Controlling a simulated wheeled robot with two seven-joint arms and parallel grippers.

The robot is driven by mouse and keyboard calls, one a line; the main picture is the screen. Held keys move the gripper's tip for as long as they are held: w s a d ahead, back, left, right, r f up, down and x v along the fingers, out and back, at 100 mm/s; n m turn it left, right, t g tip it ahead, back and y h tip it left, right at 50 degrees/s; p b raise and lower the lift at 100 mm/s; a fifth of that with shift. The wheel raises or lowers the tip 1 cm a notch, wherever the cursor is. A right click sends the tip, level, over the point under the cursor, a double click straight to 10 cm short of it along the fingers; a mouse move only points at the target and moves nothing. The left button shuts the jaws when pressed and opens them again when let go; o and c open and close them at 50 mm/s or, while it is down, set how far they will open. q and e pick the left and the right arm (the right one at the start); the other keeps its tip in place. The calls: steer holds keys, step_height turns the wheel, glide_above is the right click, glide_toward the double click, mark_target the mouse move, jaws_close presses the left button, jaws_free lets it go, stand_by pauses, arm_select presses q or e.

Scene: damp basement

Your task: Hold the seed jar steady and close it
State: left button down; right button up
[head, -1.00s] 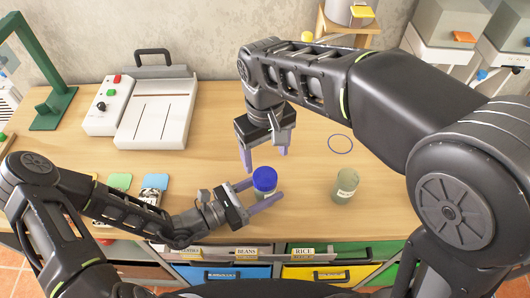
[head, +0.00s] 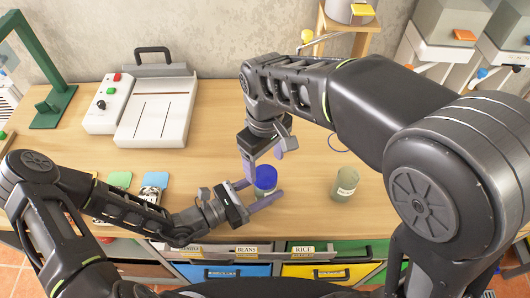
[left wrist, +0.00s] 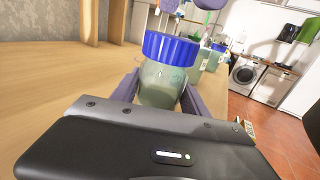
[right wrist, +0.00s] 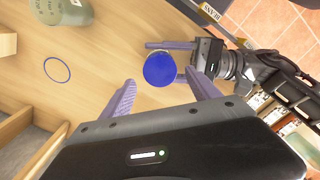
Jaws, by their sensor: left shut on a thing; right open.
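The seed jar (head: 266,190) is a grey-green translucent jar standing upright near the table's front edge. A ribbed blue lid (left wrist: 171,48) sits on its mouth; I cannot tell how tight it is. My left gripper (head: 264,193) is shut on the jar's body, one finger on each side, below the lid (head: 265,176). The left wrist view shows the jar body (left wrist: 160,86) between these fingers. My right gripper (right wrist: 162,92) is open and empty, pointing down close above the lid (right wrist: 160,69). Its fingers are apart from the lid.
A second pale jar with a label (head: 344,184) stands to the right. A thin blue ring (right wrist: 56,70) lies on the table near it. A white device (head: 155,108) stands at the back left. Colored drawers (head: 222,271) line the table front.

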mark_target(265, 174)
steer(key=shift+f, duration=2.4)
steer(key=c, duration=1.5)
steer(key=o, duration=1.7)
steer(key=shift+c, duration=0.2)
steer(key=shift+r, duration=0.1)
arm_select(q)
steer(key=shift+c, duration=2.4)
jaws_free()
arm_select(e)
step_height(265, 174, up, 12)
